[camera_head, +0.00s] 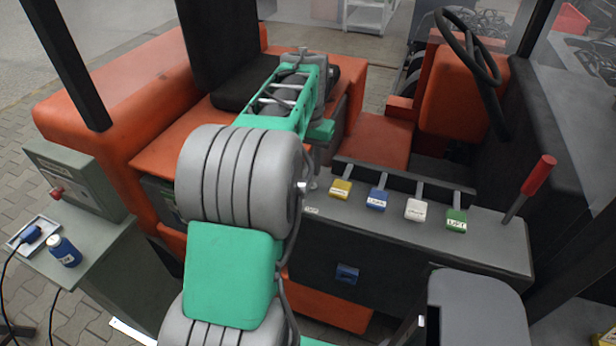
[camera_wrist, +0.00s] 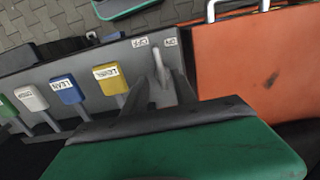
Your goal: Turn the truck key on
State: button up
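The truck key shows in the wrist view as a small light-grey piece (camera_wrist: 161,88) at the end of the dark console, below two small white labels (camera_wrist: 155,42). One label seems to read OFF; the other is too small to read for sure. My gripper (camera_wrist: 163,80) has its two dark fingers on either side of the key, spaced apart. I cannot tell whether they press on it. In the head view, my gripper (camera_head: 314,178) points down at the console's left end, and my arm hides most of it and the key.
Yellow (camera_head: 341,188), blue (camera_head: 377,199), white (camera_head: 416,209) and green (camera_head: 456,219) levers stand along the console (camera_head: 400,255), right of my gripper. A red-handled lever (camera_head: 539,175) and a steering wheel (camera_head: 468,50) are farther right. A grey-green table (camera_head: 105,250) stands at left.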

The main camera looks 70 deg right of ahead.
aim_at(308, 180)
notch_tip(308, 180, down, 6)
jog(key=shift+f+p, duration=0.1)
jog(key=shift+p, duration=0.3)
jog(key=shift+c, duration=0.4)
grip_shut()
